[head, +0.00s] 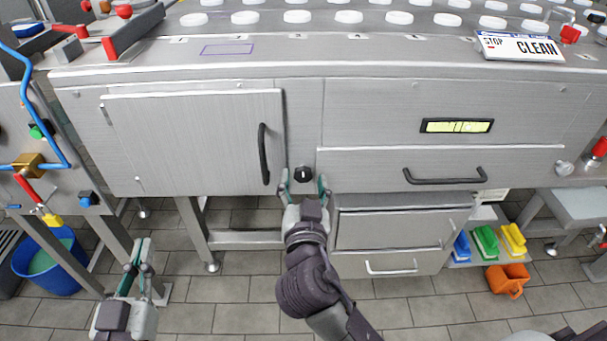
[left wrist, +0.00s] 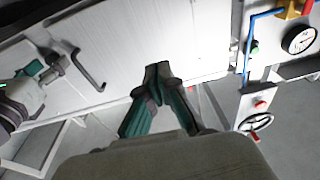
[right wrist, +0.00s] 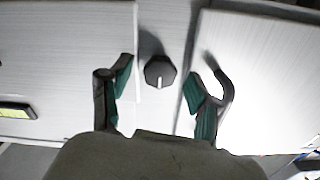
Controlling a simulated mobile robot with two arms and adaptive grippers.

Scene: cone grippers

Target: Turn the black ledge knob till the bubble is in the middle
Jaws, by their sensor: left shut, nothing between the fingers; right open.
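The black ledge knob (head: 303,174) is on the grey front panel, between the door and the drawer front. In the right wrist view the knob (right wrist: 160,72) shows a white pointer mark toward the bottom of the picture. My right gripper (head: 304,188) is open, with one finger on each side of the knob; in the right wrist view the fingers (right wrist: 158,90) stand apart from it. The bubble level (head: 457,126) is a yellow-green vial in a black frame; the exact bubble position is too small to tell. My left gripper (head: 139,254) is shut and empty, low at left; its tips (left wrist: 158,72) meet.
A door handle (head: 263,154) is just left of the knob, and a drawer handle (head: 444,177) is to the right. A blue bucket (head: 50,262) stands at left. The floor in front is open.

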